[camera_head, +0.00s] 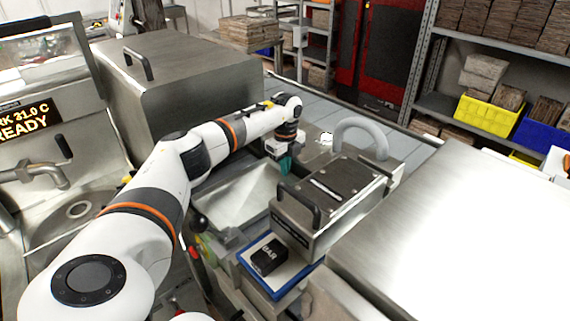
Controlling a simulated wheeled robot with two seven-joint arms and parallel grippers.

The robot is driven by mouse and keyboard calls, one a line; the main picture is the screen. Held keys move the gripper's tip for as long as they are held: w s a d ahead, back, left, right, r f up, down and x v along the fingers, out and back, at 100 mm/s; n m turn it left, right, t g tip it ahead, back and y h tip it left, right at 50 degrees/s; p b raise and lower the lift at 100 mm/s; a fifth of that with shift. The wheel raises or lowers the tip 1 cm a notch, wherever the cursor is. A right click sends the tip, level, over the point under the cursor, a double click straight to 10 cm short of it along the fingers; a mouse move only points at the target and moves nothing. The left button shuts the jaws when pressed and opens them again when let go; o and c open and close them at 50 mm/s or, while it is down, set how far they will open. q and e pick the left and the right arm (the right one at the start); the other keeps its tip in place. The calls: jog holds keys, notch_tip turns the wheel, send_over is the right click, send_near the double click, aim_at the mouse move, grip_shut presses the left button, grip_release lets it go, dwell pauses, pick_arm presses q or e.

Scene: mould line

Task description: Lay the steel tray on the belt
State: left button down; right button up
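A shiny shallow steel surface, apparently the steel tray (238,205), lies left of the machine with the black-handled lid. My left gripper (285,165) points down by its far right corner, with a teal fingertip showing. I cannot tell whether the fingers are open or shut, or whether they touch the tray. The grey slatted belt (315,100) runs behind the gripper and on to the right, partly hidden by my arm and the machine. My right gripper is not in view.
The lidded machine (335,200) with a curved grey hose (362,135) stands right of the gripper. A black box marked BAR (268,257) sits on a blue-edged pad in front. Large steel housings (185,75) (470,235) flank the belt. The belt's far stretch looks clear.

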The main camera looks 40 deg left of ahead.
pick_arm(q)
jog(key=shift+f, duration=0.25)
jog(key=c, duration=2)
grip_release()
jog(key=shift+o, duration=0.2)
notch_tip(320, 180, up, 12)
jog(key=b, duration=0.4)
